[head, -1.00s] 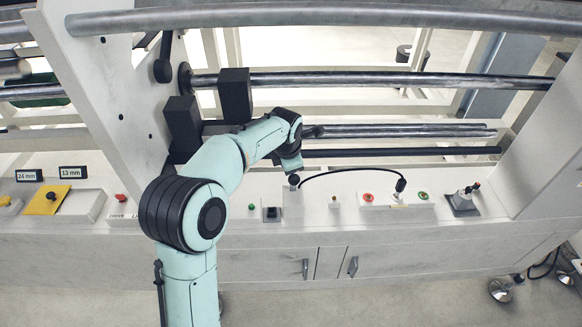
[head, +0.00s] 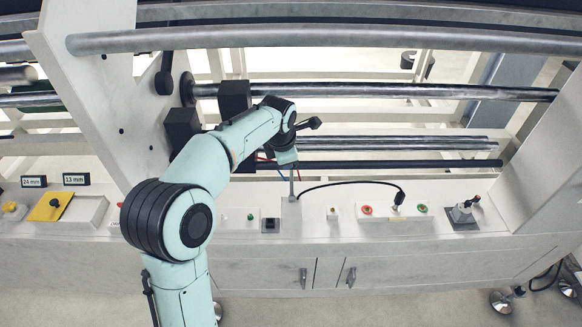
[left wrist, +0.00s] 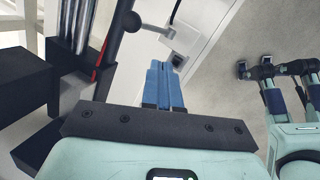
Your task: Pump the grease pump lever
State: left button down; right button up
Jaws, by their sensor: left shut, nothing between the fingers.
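The grease pump (head: 291,211) is a small grey block on the white ledge, with a thin metal lever (head: 291,186) standing up from it. In the head view the lever's upper end is hidden at my left gripper. In the left wrist view the lever ends in a black ball knob (left wrist: 132,22), ahead of and left of the fingertips. The pump block (left wrist: 187,40) is to its right. My left gripper (left wrist: 161,66) has blue fingers, shut and empty. They are close to the lever; I cannot tell whether they touch it.
A black hose (head: 345,183) arches from the pump to the panel with red (head: 367,210) and green (head: 422,209) buttons. Metal rollers (head: 390,143) and black blocks (head: 183,127) are behind and beside my arm. A switch (head: 463,213) stands farther right.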

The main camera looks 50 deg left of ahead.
pick_arm(q)
jog(key=s+r, duration=0.1)
jog(key=d+r, duration=0.1)
jog(key=r, duration=0.1)
jog(key=s+r, duration=0.1)
jog(key=r, duration=0.1)
jog(key=shift+s+d, duration=0.3)
jog(key=shift+s, duration=0.05)
pick_arm(e)
jog(key=shift+s+r, duration=0.1)
jog(key=shift+s, duration=0.15)
pick_arm(q)
jog(key=shift+f, duration=0.1)
